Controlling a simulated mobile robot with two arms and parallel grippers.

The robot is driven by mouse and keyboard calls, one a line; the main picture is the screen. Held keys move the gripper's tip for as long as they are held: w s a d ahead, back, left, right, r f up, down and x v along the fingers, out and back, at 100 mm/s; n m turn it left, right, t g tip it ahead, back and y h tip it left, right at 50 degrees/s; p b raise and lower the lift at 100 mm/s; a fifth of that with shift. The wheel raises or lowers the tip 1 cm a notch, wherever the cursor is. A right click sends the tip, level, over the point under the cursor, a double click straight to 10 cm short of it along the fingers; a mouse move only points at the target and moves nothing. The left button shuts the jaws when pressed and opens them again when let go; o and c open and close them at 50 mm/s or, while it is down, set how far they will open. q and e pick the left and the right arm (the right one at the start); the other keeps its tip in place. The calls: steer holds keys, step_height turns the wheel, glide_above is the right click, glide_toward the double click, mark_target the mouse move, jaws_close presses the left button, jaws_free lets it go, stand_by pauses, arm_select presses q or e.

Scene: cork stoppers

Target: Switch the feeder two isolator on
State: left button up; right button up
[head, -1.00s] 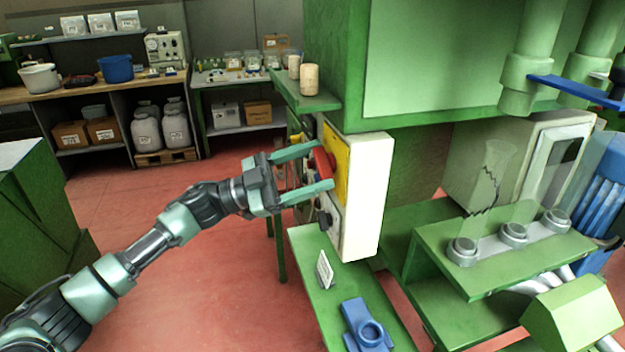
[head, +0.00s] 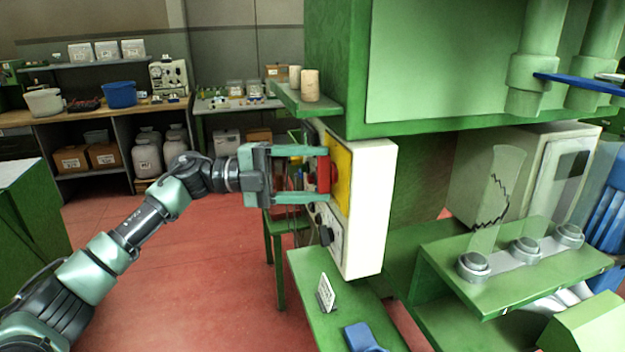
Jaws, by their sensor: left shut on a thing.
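A white control box (head: 368,210) with a yellow plate (head: 342,178) stands on a green bench, seen from its side. A red isolator handle (head: 323,172) sticks out from the yellow plate. My left gripper (head: 318,174) reaches it from the left and is shut on this red handle, one finger above and one below. Part of the handle is hidden by the fingers. The box's front is seen at a steep angle, so I cannot read any feeder label or on/off mark. My right gripper is not in view.
Below the handle, a dark knob (head: 325,236) sits on the box's front. A small white card (head: 326,292) and a blue part (head: 362,338) are on the green bench. Cork stoppers (head: 310,85) stand on a green ledge above. Open red floor lies left.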

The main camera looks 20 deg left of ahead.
arm_select(q)
steer(key=shift+m+y, duration=0.3)
steer(key=shift+m, duration=0.5)
steer(key=o, duration=1.4)
steer(key=shift+c, duration=0.2)
steer(key=shift+a, duration=0.1)
steer(key=b+v, duration=0.3)
steer(key=v, duration=0.4)
steer(key=shift+a, duration=0.3)
